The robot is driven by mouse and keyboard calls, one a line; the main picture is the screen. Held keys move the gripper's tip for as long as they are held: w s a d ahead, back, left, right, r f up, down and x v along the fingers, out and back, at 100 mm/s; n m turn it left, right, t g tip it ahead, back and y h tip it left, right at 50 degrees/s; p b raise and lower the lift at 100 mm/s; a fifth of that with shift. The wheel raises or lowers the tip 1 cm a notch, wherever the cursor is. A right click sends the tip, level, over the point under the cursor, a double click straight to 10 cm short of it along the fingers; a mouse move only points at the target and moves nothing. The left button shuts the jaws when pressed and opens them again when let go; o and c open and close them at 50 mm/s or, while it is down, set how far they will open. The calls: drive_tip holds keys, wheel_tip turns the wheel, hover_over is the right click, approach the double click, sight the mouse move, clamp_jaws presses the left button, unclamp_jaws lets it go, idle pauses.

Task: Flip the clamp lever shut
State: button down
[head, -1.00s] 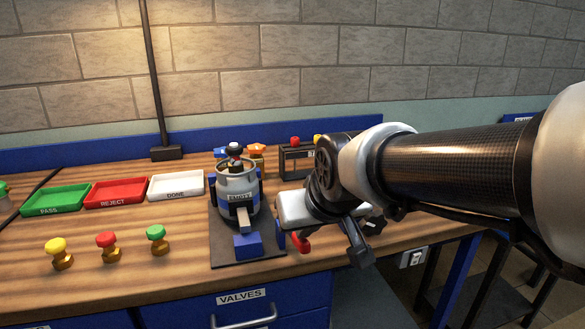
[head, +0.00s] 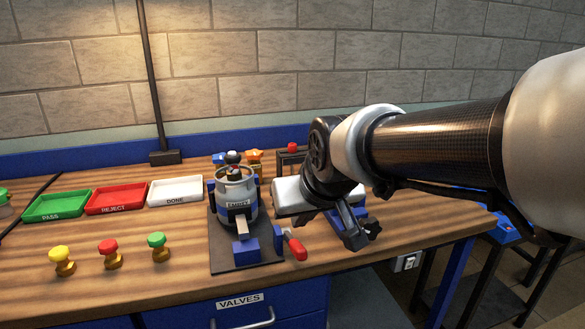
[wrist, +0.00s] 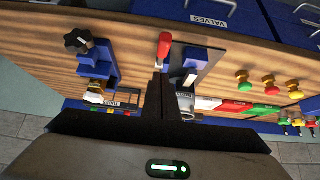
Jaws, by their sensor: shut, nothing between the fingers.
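The clamp stands on a dark base plate (head: 235,264) with a blue block (head: 246,250) in front of a grey canister labelled EMPTY (head: 233,186). Its red lever (head: 295,246) sticks out at the right of the plate, slanting toward the front right. The red lever also shows in the wrist view (wrist: 164,46), just beyond the fingertips. My gripper (wrist: 166,92) is shut and empty, with its dark fingers together. In the head view my white hand is above and behind the lever, and its fingertips are hidden. I cannot tell whether they touch the lever.
Green, red and white trays (head: 176,191) lie left of the clamp. Yellow, red and green knobs (head: 110,254) stand before them. A blue fixture with a black knob (wrist: 90,42) stands on the clamp's other side. The bench front edge is close.

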drive_tip(key=s+d+r+p, duration=0.1)
drive_tip(key=s+d+r, duration=0.1)
drive_tip(key=s+r, duration=0.3)
drive_tip(key=shift+s+r, duration=0.15)
drive_tip(key=shift+s, duration=1.1)
drive_tip(key=shift+d, duration=0.1)
drive_tip(key=s+d+f+m+g+h, duration=0.25)
drive_tip(key=s+d+f, duration=0.35)
drive_tip(key=s+d, duration=0.35)
wheel_tip(320, 180, up, 20)
drive_tip(key=p, duration=2)
drive_tip(key=shift+w+d+m+t, duration=0.3)
drive_tip(key=shift+w+m+t, duration=0.05)
drive_tip(key=shift+w, duration=0.05)
drive_tip(key=shift+y, duration=0.25)
